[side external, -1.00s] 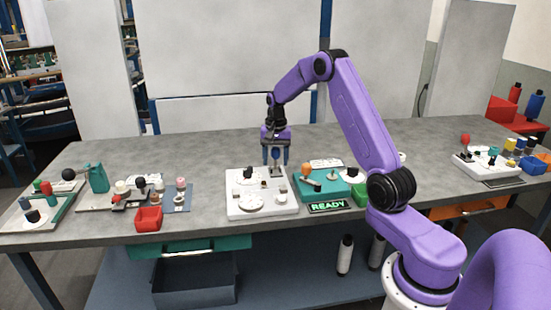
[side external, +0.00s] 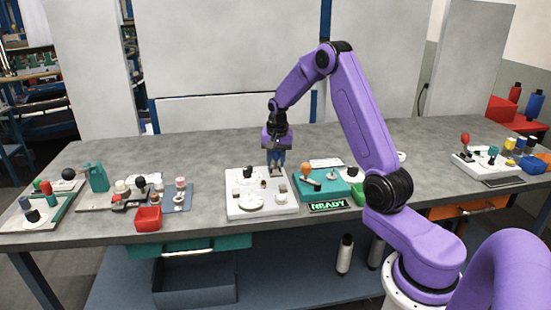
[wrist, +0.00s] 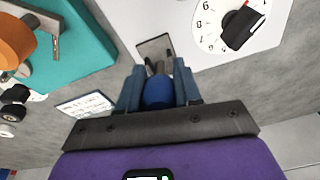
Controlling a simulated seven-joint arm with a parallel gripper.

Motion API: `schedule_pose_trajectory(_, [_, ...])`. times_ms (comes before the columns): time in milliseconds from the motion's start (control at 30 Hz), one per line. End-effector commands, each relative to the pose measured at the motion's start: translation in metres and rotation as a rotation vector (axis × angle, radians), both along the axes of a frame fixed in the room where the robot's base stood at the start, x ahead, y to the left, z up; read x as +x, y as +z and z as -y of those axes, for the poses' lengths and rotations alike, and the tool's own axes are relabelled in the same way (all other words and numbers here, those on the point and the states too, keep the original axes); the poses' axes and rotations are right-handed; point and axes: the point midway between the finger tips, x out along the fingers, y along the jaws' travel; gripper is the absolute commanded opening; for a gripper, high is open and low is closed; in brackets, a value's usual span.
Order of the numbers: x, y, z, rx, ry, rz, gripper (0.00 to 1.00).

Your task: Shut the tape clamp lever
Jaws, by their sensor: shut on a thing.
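The tape clamp lever appears to be the small lever with a rounded blue knob (wrist: 158,92), at the back right corner of the white panel (side external: 235,207). My gripper (side external: 276,169) is over that corner, pointing down. In the wrist view my gripper (wrist: 158,84) has its two blue fingers closed around the blue knob. A grey metal piece shows just beyond the knob, over a small dark plate (wrist: 152,46). The lever's lower part is mostly hidden by the fingers, so I cannot tell its exact angle.
The white panel also carries a numbered dial with a black knob (wrist: 242,27). A teal panel (side external: 333,190) with an orange-knobbed lever (side external: 306,169) stands close on the right. A lit READY sign (side external: 328,207) lies before it. A red bin (side external: 148,219) stands to the left. The table behind is clear.

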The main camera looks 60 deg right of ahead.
Motion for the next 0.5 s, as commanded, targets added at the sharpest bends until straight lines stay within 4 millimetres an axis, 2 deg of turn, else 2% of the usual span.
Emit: schedule_pose_trajectory(500, [-0.0081, -0.0032, -0.0046, -0.149, -0.002, 0.154, 0.00])
